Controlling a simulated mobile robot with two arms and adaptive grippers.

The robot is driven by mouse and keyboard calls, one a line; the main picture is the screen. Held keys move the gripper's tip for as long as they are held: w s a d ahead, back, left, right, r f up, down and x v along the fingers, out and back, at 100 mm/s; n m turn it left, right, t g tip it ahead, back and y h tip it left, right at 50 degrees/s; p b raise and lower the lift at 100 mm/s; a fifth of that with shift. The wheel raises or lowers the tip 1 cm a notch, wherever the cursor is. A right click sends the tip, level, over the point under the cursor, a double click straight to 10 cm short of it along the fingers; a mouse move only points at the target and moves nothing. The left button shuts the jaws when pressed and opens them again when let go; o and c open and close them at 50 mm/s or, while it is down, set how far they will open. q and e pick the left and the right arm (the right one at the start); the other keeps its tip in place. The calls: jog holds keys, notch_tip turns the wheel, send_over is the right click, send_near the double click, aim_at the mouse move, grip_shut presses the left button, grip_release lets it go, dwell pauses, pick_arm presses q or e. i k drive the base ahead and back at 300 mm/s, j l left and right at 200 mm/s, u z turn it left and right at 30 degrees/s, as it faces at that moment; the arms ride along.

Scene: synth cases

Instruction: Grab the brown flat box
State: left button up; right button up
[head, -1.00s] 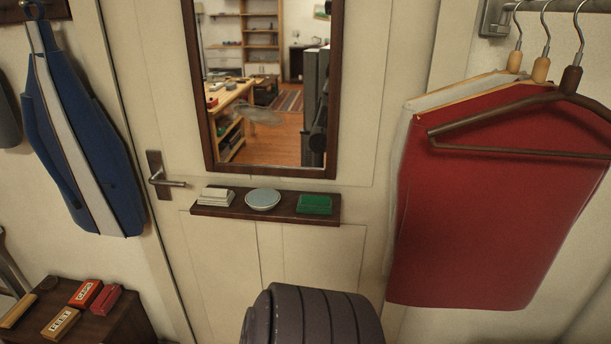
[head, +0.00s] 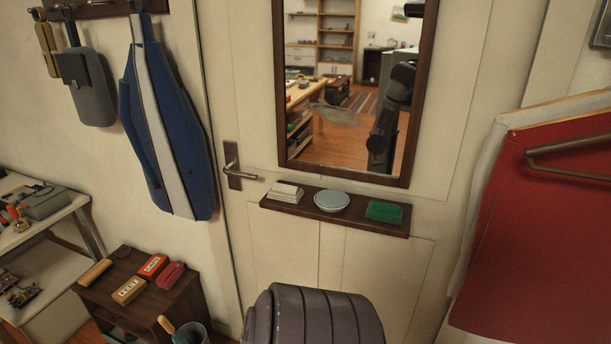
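A small tan-brown flat box (head: 128,290) with a white label lies on top of a dark brown low cabinet (head: 195,288) at the lower left. A red labelled box (head: 153,266) and a darker red box (head: 171,276) lie close beside it. A tan elongated piece (head: 95,272) lies at the cabinet's left edge. Neither of my grippers shows in the head view. The dark ribbed shape at the bottom centre is part of my own body.
A mirror (head: 412,150) and a narrow shelf (head: 300,209) are on the door (head: 265,260). A white table (head: 62,212) with tools stands left of the cabinet. A bin (head: 199,335) stands before the cabinet. A blue garment (head: 190,150) hangs above; a red one (head: 545,240) hangs right.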

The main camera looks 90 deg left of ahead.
aim_at(136, 284)
jog(key=u, duration=2.75)
